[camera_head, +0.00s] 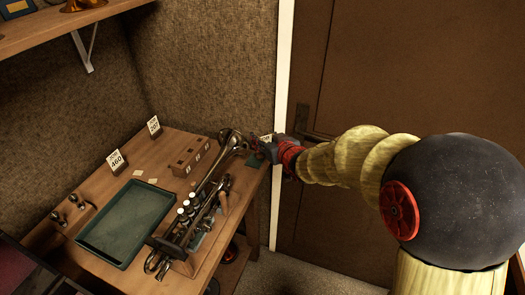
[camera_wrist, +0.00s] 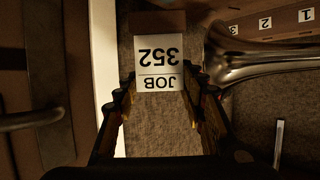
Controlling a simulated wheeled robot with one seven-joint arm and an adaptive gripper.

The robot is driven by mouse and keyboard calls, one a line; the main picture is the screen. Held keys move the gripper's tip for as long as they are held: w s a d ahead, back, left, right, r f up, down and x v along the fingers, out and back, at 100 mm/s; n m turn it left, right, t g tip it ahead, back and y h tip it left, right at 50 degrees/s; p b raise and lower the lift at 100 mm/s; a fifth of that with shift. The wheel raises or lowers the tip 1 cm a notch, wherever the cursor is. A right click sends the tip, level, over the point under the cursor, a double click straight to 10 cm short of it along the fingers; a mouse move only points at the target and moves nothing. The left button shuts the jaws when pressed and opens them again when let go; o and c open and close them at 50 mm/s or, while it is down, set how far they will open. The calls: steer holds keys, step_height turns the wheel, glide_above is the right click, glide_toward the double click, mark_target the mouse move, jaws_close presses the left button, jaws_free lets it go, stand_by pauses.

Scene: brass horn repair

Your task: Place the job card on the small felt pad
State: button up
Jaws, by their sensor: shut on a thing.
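A white job card reading JOB 352 (camera_wrist: 160,66) is between the fingertips of my gripper (camera_wrist: 160,85) in the wrist view, with its print upside down. In the head view my gripper (camera_head: 271,149) is at the far right end of the bench, and a small pale part of the card (camera_head: 266,138) shows beside it. A small dark green patch (camera_head: 254,160), which looks like the felt pad, lies on the bench just left of and below my gripper. My gripper partly hides it. I cannot tell whether the card touches anything beneath.
Cards 460 (camera_head: 116,161) and 207 (camera_head: 154,126) stand upright. A green tray (camera_head: 84,241) is at left. A door (camera_head: 410,60) stands at right.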

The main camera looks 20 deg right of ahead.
steer(key=shift+w+a+f+b, duration=0.1)
steer(key=shift+w+f+b, duration=0.2)
steer(key=shift+f, duration=0.5)
steer(key=shift+w+d+f+b, duration=0.1)
steer(key=shift+w+f+b, duration=0.2)
steer(key=shift+f, duration=0.5)
steer(key=shift+w+a+f+b, duration=0.1)
steer(key=shift+w+f+b, duration=0.15)
steer(key=shift+f, duration=0.55)
steer(key=shift+f, duration=0.2)
steer(key=o, duration=1.1)
